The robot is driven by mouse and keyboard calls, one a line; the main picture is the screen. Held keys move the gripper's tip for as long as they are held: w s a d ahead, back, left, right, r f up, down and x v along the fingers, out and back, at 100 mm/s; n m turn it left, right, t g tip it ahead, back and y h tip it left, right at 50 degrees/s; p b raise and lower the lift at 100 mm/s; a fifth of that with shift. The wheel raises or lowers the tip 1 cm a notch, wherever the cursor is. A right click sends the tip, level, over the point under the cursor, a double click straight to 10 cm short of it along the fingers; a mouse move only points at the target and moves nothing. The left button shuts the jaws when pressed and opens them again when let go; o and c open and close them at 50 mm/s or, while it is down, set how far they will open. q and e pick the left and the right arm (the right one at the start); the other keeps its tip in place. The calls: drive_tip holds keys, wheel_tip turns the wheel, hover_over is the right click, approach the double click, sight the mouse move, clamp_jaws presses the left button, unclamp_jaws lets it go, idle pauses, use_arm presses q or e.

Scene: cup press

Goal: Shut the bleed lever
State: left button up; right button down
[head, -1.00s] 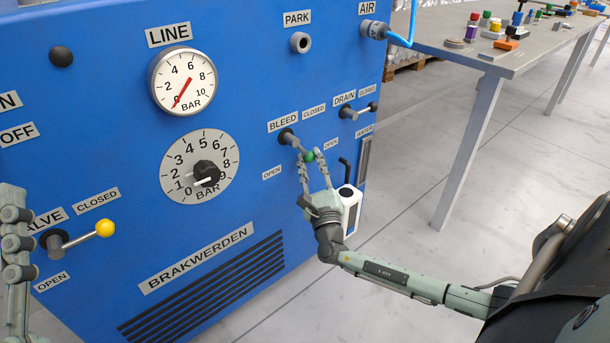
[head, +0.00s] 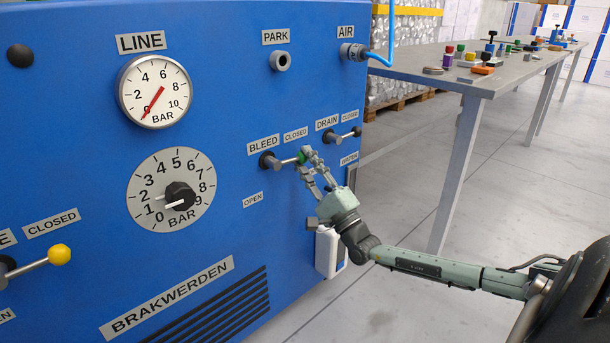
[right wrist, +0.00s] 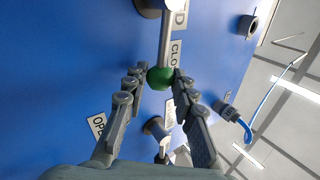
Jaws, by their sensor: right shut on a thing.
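The bleed lever (head: 284,161) is a metal rod on a dark hub on the blue panel, under the BLEED label. It points right and slightly up, towards the CLOSED label (head: 296,134); its OPEN label (head: 253,199) is below. Its green knob (right wrist: 160,77) is between the fingertips in the right wrist view. My right gripper (head: 306,157) is shut on this knob, with its fingers coming from below and right; they partly hide it in the head view. My left gripper is out of view.
The drain lever (head: 343,136) with a dark knob is close to the right of my gripper. The yellow-knobbed valve lever (head: 36,263) is at far left. A grey table (head: 470,68) stands at the right.

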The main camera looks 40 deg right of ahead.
drive_tip(key=shift+r+n+y, duration=0.3)
drive_tip(key=shift+n+y, duration=0.4)
drive_tip(key=shift+n, duration=0.2)
drive_tip(key=c, duration=1.5)
unclamp_jaws()
drive_tip(key=v, duration=1.2)
drive_tip(key=shift+r, duration=0.15)
